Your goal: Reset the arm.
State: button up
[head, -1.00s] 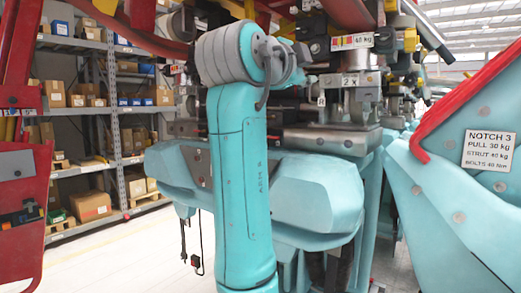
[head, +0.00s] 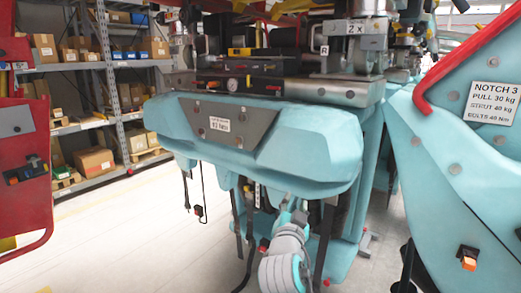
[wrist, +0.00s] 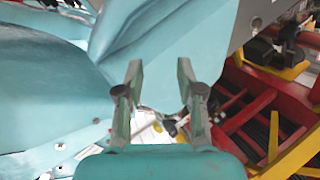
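My arm (head: 284,262) shows at the bottom middle of the head view as a short stretch of grey and teal joints, low in front of the teal coaster car (head: 330,150). The rest of the arm is out of that view. In the wrist view my gripper (wrist: 159,76) has its two fingers well apart, with nothing between them. Teal curved bodywork (wrist: 60,90) fills the left and middle of the wrist view behind the fingers. I cannot tell how far the fingertips are from it.
A red-edged teal panel with a NOTCH 3 sign (head: 494,103) stands close on the right. A red frame (head: 25,150) stands at the left edge. Shelves with boxes (head: 95,160) are behind. Pale floor (head: 130,235) is clear at left. Red and yellow framework (wrist: 265,115) shows in the wrist view.

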jog(key=s+d+f+n+g+y, duration=0.1)
jog(key=s+d+f+n+y, duration=0.15)
jog(key=s+f, duration=1.05)
jog(key=s+d+f+n+g+y, duration=0.1)
jog(key=s+d+f+n+y, duration=0.2)
jog(key=s+f, duration=1)
jog(key=s+d+f+n, duration=0.1)
jog(key=s+f, duration=0.2)
jog(key=s, duration=0.5)
jog(key=s+d+f+n, duration=0.1)
jog(key=s+f, duration=0.2)
jog(key=s, duration=0.4)
jog(key=s+d+r, duration=0.1)
jog(key=s+r, duration=0.1)
jog(key=s, duration=0.6)
jog(key=s+d+r+g+h, duration=0.1)
jog(key=s+r, duration=0.2)
jog(key=s, duration=0.6)
jog(key=shift+s+r, duration=0.3)
jog(key=shift+r, duration=0.05)
jog(key=shift+n, duration=0.25)
